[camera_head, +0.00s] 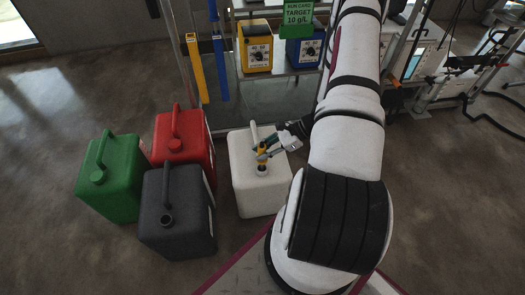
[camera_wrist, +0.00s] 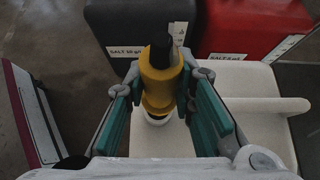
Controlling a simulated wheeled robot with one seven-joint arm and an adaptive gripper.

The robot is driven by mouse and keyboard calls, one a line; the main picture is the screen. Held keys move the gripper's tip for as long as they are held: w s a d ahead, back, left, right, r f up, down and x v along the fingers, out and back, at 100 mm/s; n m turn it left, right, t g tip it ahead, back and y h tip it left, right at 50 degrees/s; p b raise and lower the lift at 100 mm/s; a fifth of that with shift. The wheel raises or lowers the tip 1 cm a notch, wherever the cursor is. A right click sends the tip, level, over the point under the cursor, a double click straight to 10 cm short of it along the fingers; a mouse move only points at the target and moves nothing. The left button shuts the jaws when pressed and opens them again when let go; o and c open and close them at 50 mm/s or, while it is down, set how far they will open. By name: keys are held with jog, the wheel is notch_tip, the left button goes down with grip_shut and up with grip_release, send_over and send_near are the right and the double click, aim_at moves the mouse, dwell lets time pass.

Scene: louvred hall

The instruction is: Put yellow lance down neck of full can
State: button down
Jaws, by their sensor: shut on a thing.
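A yellow lance (camera_wrist: 158,78) with a dark top is between the teal fingers of my gripper (camera_wrist: 163,103), which is shut on it. The yellow lance (camera_head: 262,152) also shows in the head view, upright at my gripper (camera_head: 265,154), over the neck of a white can (camera_head: 248,190). In the wrist view the lance's lower yellow collar sits right at the white ring of the neck (camera_wrist: 156,117). How far its lower part is inside the neck is hidden. How full the white can (camera_wrist: 245,80) is cannot be seen.
Left of the white can stand a red can (camera_head: 186,140), a dark grey can (camera_head: 178,210) and a green can (camera_head: 110,180). Behind are a yellow unit (camera_head: 256,50) and a blue unit (camera_head: 306,50) on a shelf, with hanging yellow (camera_head: 195,70) and blue (camera_head: 221,68) strips.

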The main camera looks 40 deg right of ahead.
jog(key=shift+f, duration=0.25)
jog(key=c, duration=1.3)
grip_release()
jog(key=shift+r, duration=0.15)
jog(key=shift+s+d+r+p, duration=0.3)
jog(key=shift+d+r+p, duration=0.25)
jog(key=shift+r, duration=0.45)
jog(key=shift+s+d+r+p, duration=0.35)
jog(key=shift+r+p, duration=0.3)
jog(key=shift+r, duration=0.4)
jog(key=shift+s+d+r+p, duration=0.3)
jog(key=shift+d+r+p, duration=0.25)
jog(key=shift+r, duration=0.45)
jog(key=shift+a, duration=0.1)
jog(key=v, duration=1.2)
